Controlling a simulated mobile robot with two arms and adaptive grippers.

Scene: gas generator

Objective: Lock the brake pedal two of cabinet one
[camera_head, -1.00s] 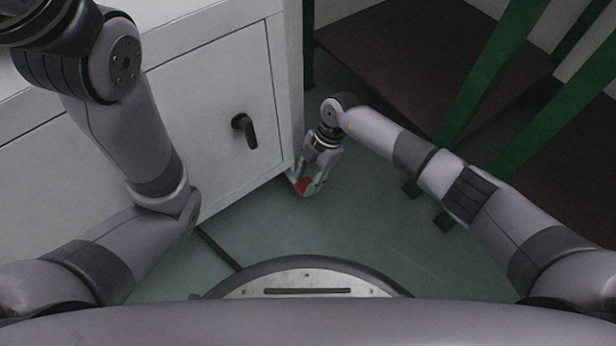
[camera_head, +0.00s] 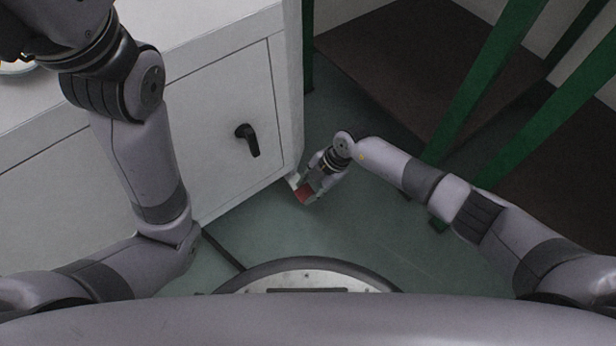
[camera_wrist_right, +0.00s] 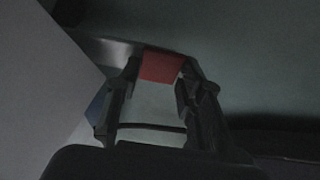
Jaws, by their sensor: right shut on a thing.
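The brake pedal (camera_head: 304,193) is a small red piece low at the cabinet's right front corner, just above the floor. In the right wrist view its red part (camera_wrist_right: 161,67) sits between the fingertips, with a pale part below it. My right gripper (camera_head: 308,188) reaches down to it, and it also shows in the right wrist view (camera_wrist_right: 158,88), its fingers on both sides of the pedal. It is shut on the pedal. The white cabinet (camera_head: 225,100) stands at the left. My left arm is raised over it at the left; its fingers are out of view.
A black handle (camera_head: 247,140) sticks out from the cabinet's front door. Green posts (camera_head: 490,80) stand at the right beside a dark brown panel (camera_head: 400,60). The green floor (camera_head: 330,240) in front of the cabinet is clear.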

